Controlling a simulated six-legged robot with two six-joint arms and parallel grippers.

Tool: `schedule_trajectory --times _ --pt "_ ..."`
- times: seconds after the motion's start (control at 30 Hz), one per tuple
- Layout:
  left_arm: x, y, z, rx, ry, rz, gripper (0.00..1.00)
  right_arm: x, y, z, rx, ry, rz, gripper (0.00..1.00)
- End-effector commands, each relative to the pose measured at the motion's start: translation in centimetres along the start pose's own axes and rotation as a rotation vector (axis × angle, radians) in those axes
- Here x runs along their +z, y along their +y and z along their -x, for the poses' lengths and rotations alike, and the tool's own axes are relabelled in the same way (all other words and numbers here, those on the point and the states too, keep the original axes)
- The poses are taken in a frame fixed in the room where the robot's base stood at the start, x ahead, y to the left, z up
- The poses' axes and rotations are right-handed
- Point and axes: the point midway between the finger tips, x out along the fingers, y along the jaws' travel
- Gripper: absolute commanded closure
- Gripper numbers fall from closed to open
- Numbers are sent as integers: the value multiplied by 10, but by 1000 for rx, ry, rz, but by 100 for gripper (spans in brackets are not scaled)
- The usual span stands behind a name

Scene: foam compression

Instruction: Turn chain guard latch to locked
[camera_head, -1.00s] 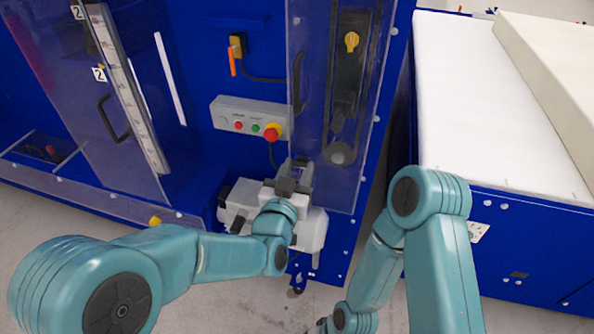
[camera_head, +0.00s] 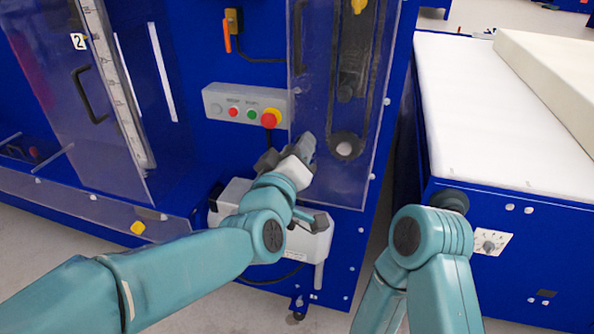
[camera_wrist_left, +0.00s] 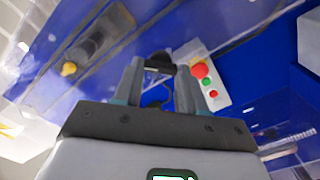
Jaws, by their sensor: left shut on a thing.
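The clear chain guard (camera_head: 312,95) stands upright on the right part of the blue machine, with a dark chain drive (camera_head: 347,85) behind it. In the left wrist view, my left gripper (camera_wrist_left: 160,75) is shut on a small black piece (camera_wrist_left: 160,62) at the guard. It looks like the latch, but its turn position cannot be read. In the head view my gripper and wrist hide it. My right arm (camera_head: 430,235) shows at the lower right; its gripper is out of view.
The grey control box (camera_head: 245,104) has red and green buttons and a large red stop knob, close to my left gripper. A white and grey unit (camera_head: 312,240) sits below my left wrist. A white-topped blue table (camera_head: 480,110) stands to the right, past a narrow gap.

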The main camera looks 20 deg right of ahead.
Motion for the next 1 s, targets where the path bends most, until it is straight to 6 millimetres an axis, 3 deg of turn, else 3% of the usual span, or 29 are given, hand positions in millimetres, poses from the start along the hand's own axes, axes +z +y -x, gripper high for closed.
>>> schedule_trajectory --times 0.03,0.4,1.0 --pt "4 -5 0 3 4 45 90 0 6 -15 0 0 0 100" --pt "3 -4 0 3 3 395 90 -1 21 -58 0 0 0 100" --pt "1 -3 0 1 2 775 90 -2 32 -88 0 0 0 100"
